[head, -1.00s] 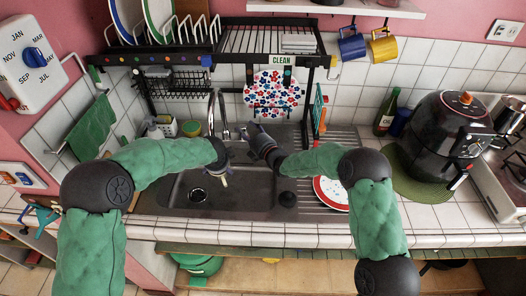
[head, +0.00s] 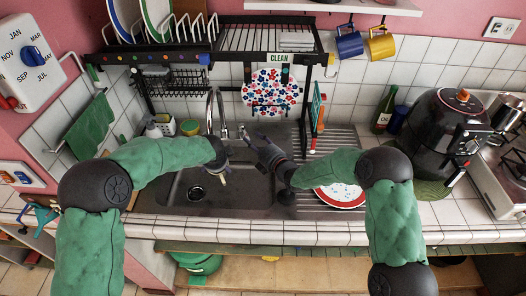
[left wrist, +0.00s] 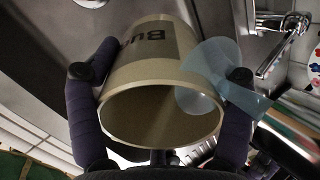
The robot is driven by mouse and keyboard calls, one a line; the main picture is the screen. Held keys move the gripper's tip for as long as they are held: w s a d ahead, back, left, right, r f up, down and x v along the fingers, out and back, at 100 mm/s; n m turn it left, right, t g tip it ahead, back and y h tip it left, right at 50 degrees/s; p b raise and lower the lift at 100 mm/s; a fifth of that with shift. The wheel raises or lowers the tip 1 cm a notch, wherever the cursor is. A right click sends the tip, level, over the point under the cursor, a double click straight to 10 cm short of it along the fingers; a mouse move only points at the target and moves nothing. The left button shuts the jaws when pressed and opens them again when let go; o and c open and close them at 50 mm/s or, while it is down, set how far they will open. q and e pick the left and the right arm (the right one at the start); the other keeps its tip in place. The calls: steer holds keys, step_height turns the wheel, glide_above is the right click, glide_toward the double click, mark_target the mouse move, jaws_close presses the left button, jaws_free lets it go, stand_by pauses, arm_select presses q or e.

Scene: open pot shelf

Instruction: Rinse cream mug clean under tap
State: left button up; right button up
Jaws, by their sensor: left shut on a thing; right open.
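The cream mug (left wrist: 150,85), with dark lettering on its side, fills the middle of the left wrist view, its open mouth toward the camera. My left gripper (left wrist: 160,76) is shut on it, one finger on each side. A translucent pale-blue shape, like water (left wrist: 228,90), crosses the mug's right side. In the head view my left gripper (head: 222,172) is over the sink (head: 235,190), below the tap (head: 211,108); only a small pale part of the mug shows.
A dish rack (head: 270,40) stands above the sink, with a flowered item (head: 272,88) hanging below. A white plate with a red rim (head: 342,194) lies on the drainboard beneath my right arm. A black fryer (head: 443,135) and green bottle (head: 386,110) stand at right.

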steer(key=shift+f+v, duration=0.1)
steer(key=shift+v, duration=1.2)
steer(key=shift+f+v, duration=0.15)
steer(key=shift+v, duration=1.2)
steer(key=shift+a, duration=0.1)
